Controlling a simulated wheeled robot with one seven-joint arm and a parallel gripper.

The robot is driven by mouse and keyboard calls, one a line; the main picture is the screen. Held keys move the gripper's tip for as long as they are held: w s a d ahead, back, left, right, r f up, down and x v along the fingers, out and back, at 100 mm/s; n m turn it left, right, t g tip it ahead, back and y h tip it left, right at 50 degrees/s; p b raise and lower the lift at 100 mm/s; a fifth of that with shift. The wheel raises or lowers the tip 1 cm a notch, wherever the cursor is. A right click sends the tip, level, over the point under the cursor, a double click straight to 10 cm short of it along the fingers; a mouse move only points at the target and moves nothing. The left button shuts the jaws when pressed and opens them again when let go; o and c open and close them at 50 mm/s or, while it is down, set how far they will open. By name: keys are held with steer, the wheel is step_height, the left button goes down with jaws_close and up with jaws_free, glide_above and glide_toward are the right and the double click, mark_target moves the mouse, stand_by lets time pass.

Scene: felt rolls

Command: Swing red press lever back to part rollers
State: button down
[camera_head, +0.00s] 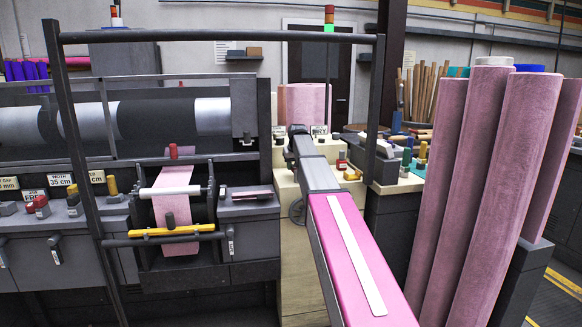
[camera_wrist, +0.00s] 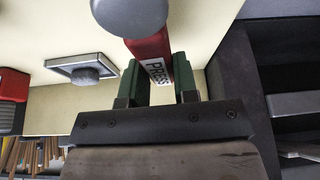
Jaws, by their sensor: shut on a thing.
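The red press lever (camera_wrist: 150,52) shows in the wrist view with a white label reading PRESS and a round grey knob (camera_wrist: 130,14) at its end. My gripper (camera_wrist: 158,78) has its green fingers on either side of the lever, shut on it below the knob. In the head view my gripper (camera_head: 298,131) is at the far end of my pink-covered arm, over the cream cabinet. The lever is hidden or too small to make out there. I cannot tell which way it leans, and whether the rollers are apart does not show.
Tall pink felt rolls (camera_head: 510,190) stand close at the right of my arm. A dark frame post (camera_head: 85,160) and a small roller stand with a pink strip (camera_head: 176,205) are at the left. A grey square fixture (camera_wrist: 86,70) sits near my gripper in the wrist view.

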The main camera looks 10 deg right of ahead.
mark_target(296, 169)
steer(key=shift+d, duration=0.15)
stand_by(0.4)
steer(key=c, duration=0.9)
jaws_free()
steer(key=shift+r, duration=0.1)
steer(key=v, duration=1)
steer(key=shift+s+r, duration=0.1)
steer(key=shift+r, duration=0.2)
steer(key=shift+s, duration=0.1)
